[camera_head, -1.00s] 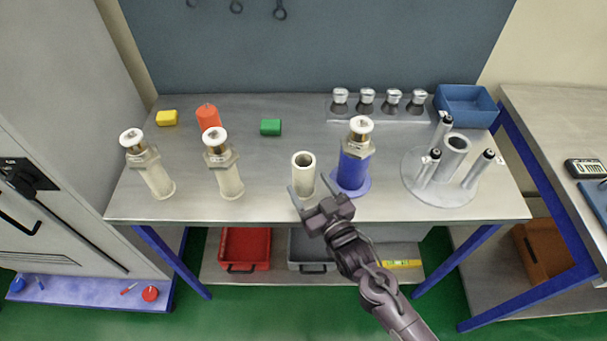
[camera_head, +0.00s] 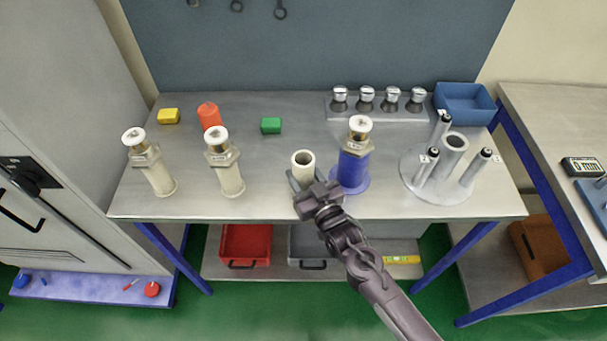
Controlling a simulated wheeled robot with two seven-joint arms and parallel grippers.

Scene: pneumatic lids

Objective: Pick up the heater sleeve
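The heater sleeve appears to be the cream hollow cylinder (camera_head: 303,163), standing upright with its open top showing near the front middle of the table. My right gripper (camera_head: 305,181) reaches in from the front, low at the sleeve. One finger shows along the sleeve's left side. The other finger is mostly hidden, so I cannot tell whether the fingers press on the sleeve. The sleeve's lower part is hidden by the gripper. My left gripper is not in view.
A blue cylinder with a white-capped fitting (camera_head: 354,165) stands close to the right. Two cream cylinders with white-capped fittings (camera_head: 229,178) (camera_head: 160,177) stand left. A grey round stand with rods (camera_head: 447,190) is at right.

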